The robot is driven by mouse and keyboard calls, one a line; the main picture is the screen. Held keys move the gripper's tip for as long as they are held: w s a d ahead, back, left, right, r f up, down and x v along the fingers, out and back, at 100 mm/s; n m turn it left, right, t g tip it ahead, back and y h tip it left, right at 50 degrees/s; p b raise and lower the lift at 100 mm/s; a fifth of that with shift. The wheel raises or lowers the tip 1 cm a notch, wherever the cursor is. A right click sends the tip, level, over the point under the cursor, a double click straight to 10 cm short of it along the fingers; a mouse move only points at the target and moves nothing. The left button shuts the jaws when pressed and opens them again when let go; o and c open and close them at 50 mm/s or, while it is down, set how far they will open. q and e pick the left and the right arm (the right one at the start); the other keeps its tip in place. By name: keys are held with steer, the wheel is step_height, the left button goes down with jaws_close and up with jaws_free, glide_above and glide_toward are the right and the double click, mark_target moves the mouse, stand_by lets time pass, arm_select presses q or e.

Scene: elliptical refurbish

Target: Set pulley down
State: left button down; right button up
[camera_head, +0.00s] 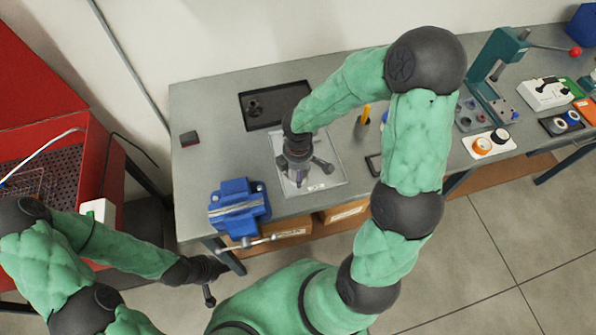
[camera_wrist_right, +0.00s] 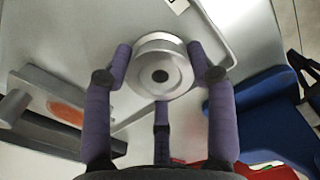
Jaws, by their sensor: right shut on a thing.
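A silver round pulley (camera_wrist_right: 160,68) with a dark centre hole sits between the purple fingers of my right gripper (camera_wrist_right: 160,85), which is shut on it. In the head view my right gripper (camera_head: 298,172) points down over a pale grey tray (camera_head: 335,172) on the workbench and hides most of the pulley. I cannot tell whether the pulley touches the tray. My left gripper (camera_head: 210,280) hangs low in front of the bench, away from the pulley; its fingers are too dark and small to read.
A blue vise (camera_head: 238,203) stands at the bench's front left. A black tray (camera_head: 262,108) with a small dark part lies behind the pale tray. A green press (camera_head: 490,75) and small parts are at the right. A red cabinet (camera_head: 40,120) is at the left.

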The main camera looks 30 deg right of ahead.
steer(key=shift+f, duration=0.15)
steer(key=o, duration=1.2)
steer(key=shift+o, duration=0.2)
steer(key=shift+r, duration=0.25)
step_height(320, 180, up, 12)
steer(key=p, duration=0.3)
steer(key=shift+p, duration=0.35)
steer(key=shift+f, duration=0.1)
